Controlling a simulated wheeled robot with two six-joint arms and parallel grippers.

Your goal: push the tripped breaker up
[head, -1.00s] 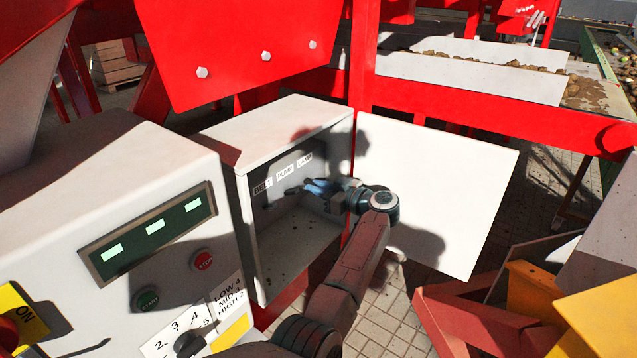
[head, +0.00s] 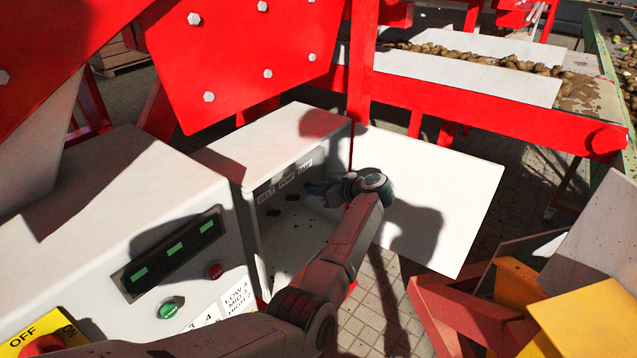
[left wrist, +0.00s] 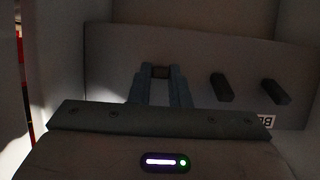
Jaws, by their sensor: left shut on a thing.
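The open breaker box (head: 300,118) holds a panel with labels BELT (head: 266,196), PUMP (head: 287,181) and LAMP (head: 305,167). Two dark breaker levers show under BELT (head: 272,212) and PUMP (head: 293,197); they also show in the left wrist view (left wrist: 275,92) (left wrist: 221,87). My left gripper (head: 314,187) reaches into the box below LAMP. In the left wrist view its fingers (left wrist: 160,74) are shut on the third lever (left wrist: 160,71), the lamp breaker, which they mostly hide. I cannot tell whether that lever is up or down. My right gripper is not in view.
The box's white door (head: 440,200) stands open to the right, close to my left wrist. A control cabinet (head: 110,190) with a display, a green button (head: 170,308) and a red button (head: 214,270) stands left. Red machine frame (head: 470,105) runs behind.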

